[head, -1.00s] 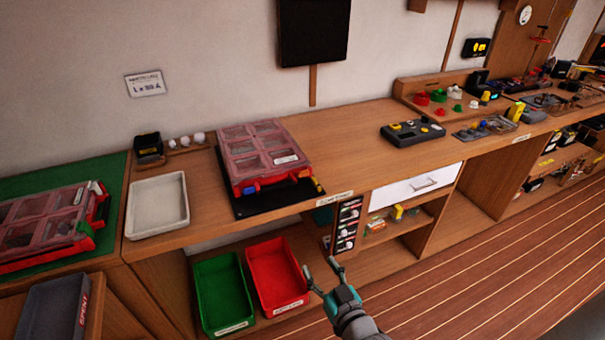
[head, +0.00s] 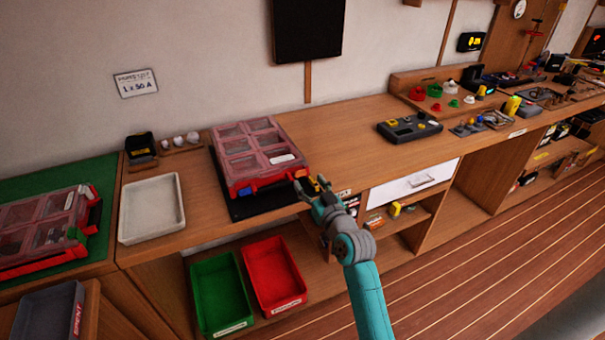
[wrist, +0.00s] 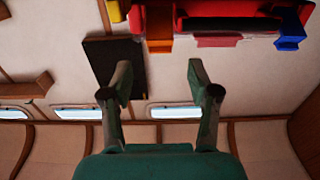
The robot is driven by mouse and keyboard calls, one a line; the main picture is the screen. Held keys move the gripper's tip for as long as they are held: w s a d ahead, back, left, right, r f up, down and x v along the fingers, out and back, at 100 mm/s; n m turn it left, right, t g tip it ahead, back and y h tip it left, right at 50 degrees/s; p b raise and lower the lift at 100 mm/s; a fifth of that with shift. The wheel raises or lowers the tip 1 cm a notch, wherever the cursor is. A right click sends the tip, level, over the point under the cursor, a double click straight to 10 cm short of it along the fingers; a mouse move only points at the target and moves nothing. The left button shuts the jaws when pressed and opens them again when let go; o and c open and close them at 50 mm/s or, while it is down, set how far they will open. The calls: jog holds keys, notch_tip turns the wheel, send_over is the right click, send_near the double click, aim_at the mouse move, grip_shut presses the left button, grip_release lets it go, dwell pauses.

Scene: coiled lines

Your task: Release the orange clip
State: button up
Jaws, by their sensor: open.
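The case (head: 262,150) with a clear pinkish lid and red edging lies closed on the bench. The orange clip (wrist: 159,45) hangs at the case's front edge in the wrist view. In the head view its end of the front edge is small and close to my gripper. A blue clip (head: 246,191) is at the other end of that edge, and it also shows in the wrist view (wrist: 290,42). My gripper (head: 312,187) is open and empty in front of the case's right front corner. Its fingertips (wrist: 158,75) are apart from the orange clip.
A black mat (head: 240,209) lies under the case. A white tray (head: 151,209) is to the left, and a dark device (head: 409,128) to the right. Green (head: 219,292) and red (head: 273,275) bins are below. Bare bench top lies right of the case.

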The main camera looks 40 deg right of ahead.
aim_at(301, 172)
jog(key=shift+x, duration=2.75)
grip_shut()
